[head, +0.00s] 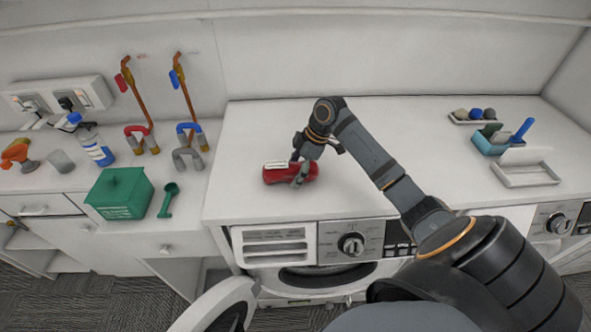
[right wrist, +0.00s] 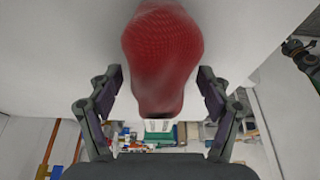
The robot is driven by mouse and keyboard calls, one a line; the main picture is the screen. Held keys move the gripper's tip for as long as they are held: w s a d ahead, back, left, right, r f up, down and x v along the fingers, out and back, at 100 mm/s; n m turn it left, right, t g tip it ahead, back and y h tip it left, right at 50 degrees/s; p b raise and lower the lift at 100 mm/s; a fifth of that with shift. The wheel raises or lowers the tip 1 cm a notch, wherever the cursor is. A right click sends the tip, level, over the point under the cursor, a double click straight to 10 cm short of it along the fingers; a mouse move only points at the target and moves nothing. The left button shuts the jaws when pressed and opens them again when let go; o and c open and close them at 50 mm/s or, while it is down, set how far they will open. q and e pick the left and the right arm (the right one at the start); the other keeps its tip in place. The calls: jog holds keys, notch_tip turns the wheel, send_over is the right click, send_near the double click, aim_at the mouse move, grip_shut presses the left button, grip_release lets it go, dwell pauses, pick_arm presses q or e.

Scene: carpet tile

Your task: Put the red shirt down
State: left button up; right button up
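The red shirt (head: 276,174) is a small bundle on the white worktop above the washing machine. A pale patch shows on its top. My right gripper (head: 302,172) reaches down over the right part of the bundle. In the right wrist view the red shirt (right wrist: 162,55) lies between the two fingers of my right gripper (right wrist: 160,80). The fingers are apart, with narrow gaps beside the cloth. My left gripper is not in the head view. A dark jointed part at the right edge of the right wrist view may be my left arm; its fingers are unclear.
A green box (head: 122,194) and green scoop (head: 169,200) are on the left counter, with bottles and magnets behind. A white tray (head: 525,174) and a blue tub (head: 490,141) stand at the right. The worktop around the shirt is clear. The washer door (head: 222,306) stands open below.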

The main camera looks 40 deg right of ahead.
jog(key=b+v, duration=0.3)
jog(key=v, duration=0.9)
jog(key=shift+r, duration=0.2)
